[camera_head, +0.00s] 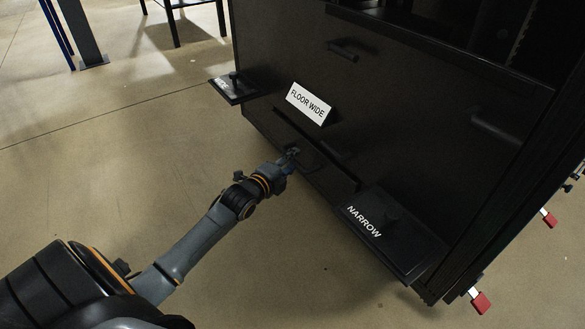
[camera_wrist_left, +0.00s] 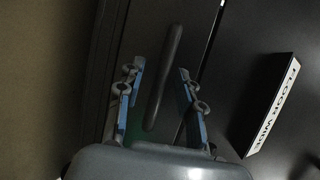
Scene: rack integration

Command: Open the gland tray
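The gland tray is not clearly marked in either view. A black bar handle (camera_wrist_left: 164,78) stands on a dark panel in the left wrist view, between the two fingers of my left gripper (camera_wrist_left: 158,82). The fingers have blue inner pads and are spread apart, with a gap on each side of the handle. In the head view my left gripper (camera_head: 292,154) is at the lower front of the black rack (camera_head: 300,55), below the white "FLOOR WIDE" sign (camera_head: 309,103). The handle is hard to make out there. My right gripper is not in view.
A black plate marked "NARROW" (camera_head: 405,243) juts out at the lower right of the rack. Another labelled plate (camera_head: 235,92) juts out at its left corner. Red tags (camera_head: 480,302) hang at the right side.

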